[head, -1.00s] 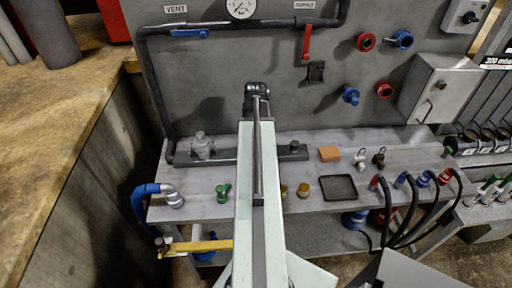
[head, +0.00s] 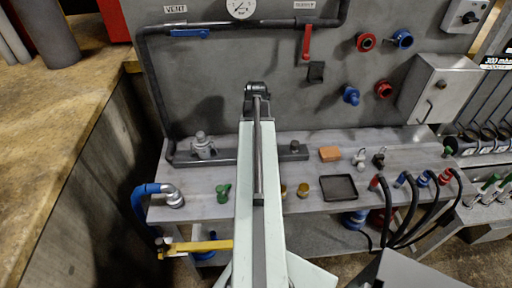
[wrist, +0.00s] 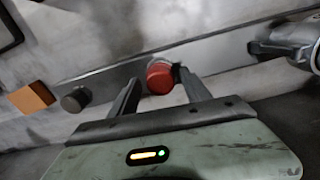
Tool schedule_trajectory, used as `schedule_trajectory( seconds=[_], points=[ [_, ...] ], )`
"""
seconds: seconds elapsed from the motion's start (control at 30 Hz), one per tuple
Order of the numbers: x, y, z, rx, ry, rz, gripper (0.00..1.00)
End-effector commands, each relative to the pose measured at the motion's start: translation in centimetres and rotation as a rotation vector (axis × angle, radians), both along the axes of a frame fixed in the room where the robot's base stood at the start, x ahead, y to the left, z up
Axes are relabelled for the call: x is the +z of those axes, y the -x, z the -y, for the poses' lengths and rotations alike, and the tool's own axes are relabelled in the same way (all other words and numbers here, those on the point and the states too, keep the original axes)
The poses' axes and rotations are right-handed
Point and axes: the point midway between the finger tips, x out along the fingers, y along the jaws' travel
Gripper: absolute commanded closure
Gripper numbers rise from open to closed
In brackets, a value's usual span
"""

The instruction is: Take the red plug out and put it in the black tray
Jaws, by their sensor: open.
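The red plug (wrist: 160,78) shows in the wrist view as a round red knob on the grey bar (wrist: 215,55). My open gripper (wrist: 157,84) has one finger on each side of the plug. I cannot tell whether either finger touches it. In the head view my arm hides the plug and my gripper, and the bar (head: 230,157) shows on both sides of the arm. The black tray (head: 339,199) lies flat and empty on the bench, right of my arm.
An orange block (head: 330,154) and small fittings stand behind the tray on the bench (head: 220,177). Black hoses (head: 411,215) with red and blue ends are to its right. A green fitting (head: 223,192) and a blue-sleeved pipe (head: 150,190) are left of my arm.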

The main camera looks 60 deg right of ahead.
Motion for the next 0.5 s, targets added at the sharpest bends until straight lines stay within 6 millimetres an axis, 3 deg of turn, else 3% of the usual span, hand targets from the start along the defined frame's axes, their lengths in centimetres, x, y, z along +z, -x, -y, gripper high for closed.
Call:
schedule_trajectory(
  seconds=[0.17, 0.4, 0.5],
  points=[
    [0.0, 0.0, -0.01, -0.06, 0.0, 0.0, 0.44],
    [0.0, -0.05, -0.09, -0.424, 0.0, 0.0, 0.44],
    [0.0, -0.05, -0.1, -0.467, 0.0, 0.0, 0.44]
  ],
)
